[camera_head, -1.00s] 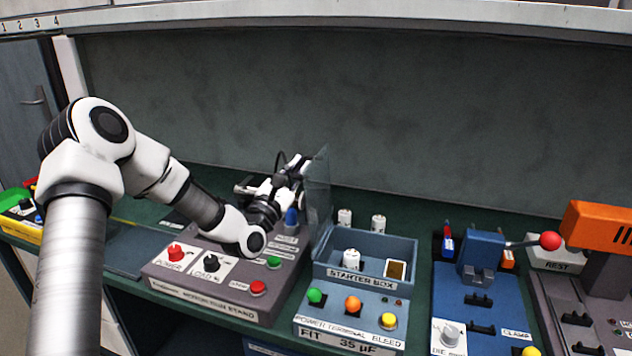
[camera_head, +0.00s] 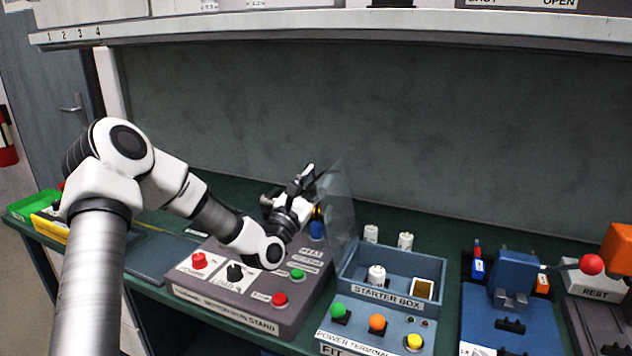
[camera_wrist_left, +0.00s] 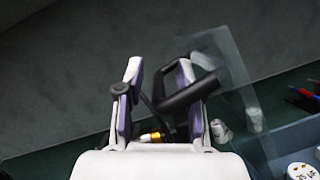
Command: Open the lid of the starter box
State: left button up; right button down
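The blue starter box (camera_head: 420,268) stands in the middle of the bench with its top uncovered. Its clear lid (camera_head: 342,212) stands up, roughly vertical, along the box's left edge; the lid also shows in the left wrist view (camera_wrist_left: 232,62). My left gripper (camera_head: 304,180) is just left of the lid, above the grey stand. In the left wrist view its two fingers (camera_wrist_left: 160,95) are apart. A black bar (camera_wrist_left: 187,94) crosses by the right finger near the lid; I cannot tell whether it touches. My right gripper is not in view.
A grey stand (camera_head: 215,290) with coloured knobs is left of the box. White cylinders (camera_head: 405,241) stand behind and inside the box. A blue clamp fixture (camera_head: 515,272) is to the right. A shelf (camera_head: 330,27) runs above the bench.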

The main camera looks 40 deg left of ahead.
pick_arm(q)
jog(key=shift+d+f, duration=0.1)
jog(key=shift+s+f, duration=0.15)
jog(key=shift+s, duration=0.25)
jog(key=v, duration=0.6)
jog(key=shift+s, duration=0.25)
jog(key=shift+d+f, duration=0.1)
jog(key=shift+f, duration=0.1)
